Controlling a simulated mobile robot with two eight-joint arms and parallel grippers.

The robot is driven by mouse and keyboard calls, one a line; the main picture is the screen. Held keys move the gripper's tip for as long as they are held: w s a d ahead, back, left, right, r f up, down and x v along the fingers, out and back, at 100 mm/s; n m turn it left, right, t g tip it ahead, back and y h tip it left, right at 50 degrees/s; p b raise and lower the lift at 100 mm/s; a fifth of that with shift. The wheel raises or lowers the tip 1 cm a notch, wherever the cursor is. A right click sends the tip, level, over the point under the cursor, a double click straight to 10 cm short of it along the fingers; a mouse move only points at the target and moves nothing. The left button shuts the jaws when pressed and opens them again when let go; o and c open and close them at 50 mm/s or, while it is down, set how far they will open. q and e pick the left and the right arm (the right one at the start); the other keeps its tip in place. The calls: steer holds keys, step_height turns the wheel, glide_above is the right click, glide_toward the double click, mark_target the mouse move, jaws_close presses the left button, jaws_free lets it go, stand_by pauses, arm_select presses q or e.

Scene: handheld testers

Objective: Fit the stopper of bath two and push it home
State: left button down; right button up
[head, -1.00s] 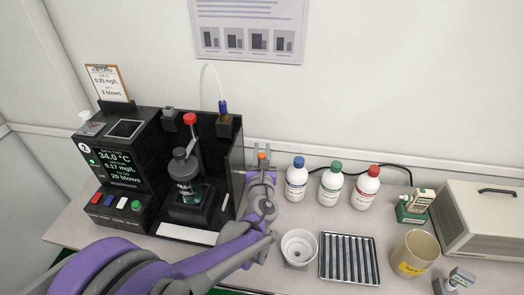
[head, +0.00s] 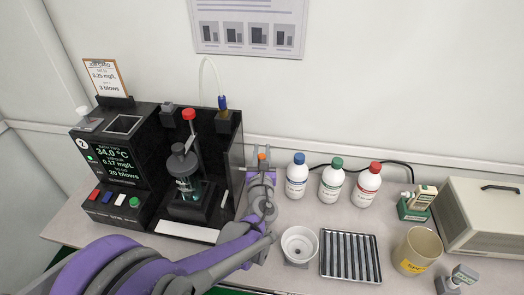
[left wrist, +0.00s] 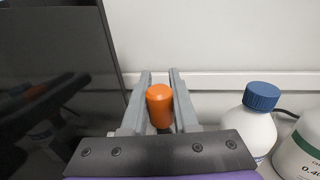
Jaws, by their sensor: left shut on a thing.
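My left gripper (head: 262,152) is shut on a small orange cylinder (left wrist: 160,100), which stands upright between the fingers in the left wrist view; it also shows in the head view (head: 262,157). I cannot tell whether it is the stopper. The gripper is just right of the black bath unit (head: 120,215) marked 2, outside its right wall. Inside the unit a clear vessel (head: 189,189) has a dark grey cap (head: 180,162) on top. A red-topped post (head: 188,115) stands behind it. My right gripper is not in view.
Bottles with blue (head: 297,180), green (head: 332,184) and red (head: 366,188) caps stand to the right. A white cup (head: 299,245), ribbed metal tray (head: 349,256) and beige pot (head: 416,252) are in front. A beige case (head: 485,232) fills the right side.

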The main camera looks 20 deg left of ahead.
arm_select(q)
steer(key=shift+f+b, duration=0.6)
steer(key=shift+f, duration=0.3)
steer(key=c, duration=0.6)
jaws_free()
steer(key=v, duration=1)
steer(key=shift+s+d, duration=0.15)
steer(key=shift+s, duration=0.25)
